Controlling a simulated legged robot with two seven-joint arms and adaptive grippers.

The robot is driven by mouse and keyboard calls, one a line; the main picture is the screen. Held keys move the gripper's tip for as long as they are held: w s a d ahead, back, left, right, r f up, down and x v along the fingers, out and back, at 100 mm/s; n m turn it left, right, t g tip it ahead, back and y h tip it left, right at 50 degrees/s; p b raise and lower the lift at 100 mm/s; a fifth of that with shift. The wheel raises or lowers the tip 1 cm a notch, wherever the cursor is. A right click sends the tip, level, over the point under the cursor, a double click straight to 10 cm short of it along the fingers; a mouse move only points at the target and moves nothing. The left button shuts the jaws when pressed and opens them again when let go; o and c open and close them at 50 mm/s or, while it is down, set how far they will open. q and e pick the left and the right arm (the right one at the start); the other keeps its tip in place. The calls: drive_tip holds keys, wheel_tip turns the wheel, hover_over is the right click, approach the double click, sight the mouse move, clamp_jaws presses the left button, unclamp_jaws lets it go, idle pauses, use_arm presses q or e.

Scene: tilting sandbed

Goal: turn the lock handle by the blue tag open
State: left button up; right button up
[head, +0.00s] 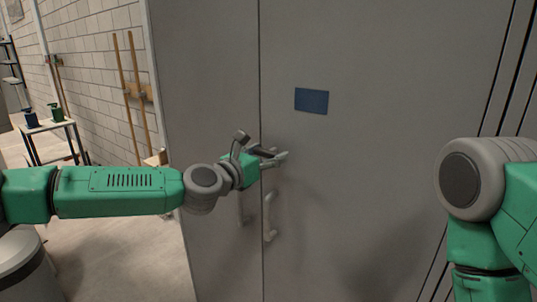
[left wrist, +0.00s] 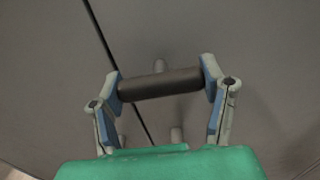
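The blue tag (head: 312,101) is a flat rectangle on the grey cabinet's right door. Below and left of it, by the door seam, is the lock handle, a dark bar (head: 261,151), partly hidden by my left gripper (head: 272,158). In the left wrist view the dark lock handle (left wrist: 160,84) lies crosswise between the two blue-padded fingers of my left gripper (left wrist: 163,86). The pads appear to touch both its ends. A short pale post shows behind the bar. My right arm shows at the right edge; its gripper is out of view.
Two pale pull handles (head: 270,217) flank the door seam just below my left gripper. The grey cabinet door (head: 380,160) is flat and clear to the right. A small table (head: 50,127) with a blue and a green item stands far left.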

use_arm(q)
drive_tip(key=shift+w+a+f, duration=0.1)
drive_tip(key=shift+a, duration=0.2)
drive_tip(key=shift+d, duration=0.2)
drive_tip(key=shift+b, duration=0.3)
drive_tip(key=shift+m+b, duration=1)
drive_tip(key=shift+b, duration=0.05)
drive_tip(key=m+b, duration=0.2)
drive_tip(key=shift+s+m, duration=0.2)
drive_tip(key=shift+m, duration=0.1)
drive_tip(key=m+b, duration=0.4)
drive_tip(key=m, duration=0.1)
drive_tip(key=m+b, duration=0.2)
drive_tip(key=m, duration=0.3)
drive_tip(key=shift+d, duration=0.1)
drive_tip(key=shift+s+f+m+b, duration=0.1)
drive_tip(key=shift+m+b, duration=0.45)
drive_tip(key=shift+m, duration=1.15)
drive_tip(key=shift+f, duration=0.1)
